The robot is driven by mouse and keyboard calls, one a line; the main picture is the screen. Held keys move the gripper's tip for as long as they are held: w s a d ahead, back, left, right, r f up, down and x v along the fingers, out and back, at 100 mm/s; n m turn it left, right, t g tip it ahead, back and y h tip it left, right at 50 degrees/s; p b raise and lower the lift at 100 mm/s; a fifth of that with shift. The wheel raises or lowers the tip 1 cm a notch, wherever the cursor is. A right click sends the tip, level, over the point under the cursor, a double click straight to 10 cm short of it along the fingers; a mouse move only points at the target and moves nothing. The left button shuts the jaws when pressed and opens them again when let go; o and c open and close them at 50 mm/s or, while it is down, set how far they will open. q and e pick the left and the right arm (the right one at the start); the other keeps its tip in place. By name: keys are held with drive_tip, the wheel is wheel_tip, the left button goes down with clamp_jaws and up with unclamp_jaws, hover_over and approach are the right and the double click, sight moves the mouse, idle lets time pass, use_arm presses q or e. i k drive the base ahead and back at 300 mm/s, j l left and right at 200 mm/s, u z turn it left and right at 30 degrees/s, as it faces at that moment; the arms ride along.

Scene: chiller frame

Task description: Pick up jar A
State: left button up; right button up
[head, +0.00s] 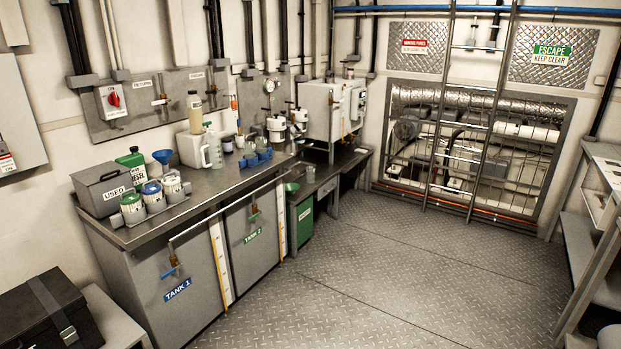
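Several small labelled jars stand in a grey rack near the left front edge of the steel counter (190,208). One jar with a green-rimmed top (131,205) is at the left, one with a blue top (151,190) is in the middle, and a pale-topped jar (172,182) is at the right. Their labels are too small to read, so I cannot tell which is jar A. Neither of my grippers is in view.
A black case (40,308) is at the lower left. The floor (350,270) before the counter is clear.

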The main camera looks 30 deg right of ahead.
sight(311, 175)
drive_tip(key=i+l+z, duration=0.4)
drive_tip(key=l, duration=0.15)
drive_tip(key=i+l+z, duration=0.85)
drive_tip(key=i+z, duration=0.45)
drive_tip(key=i, duration=1.95)
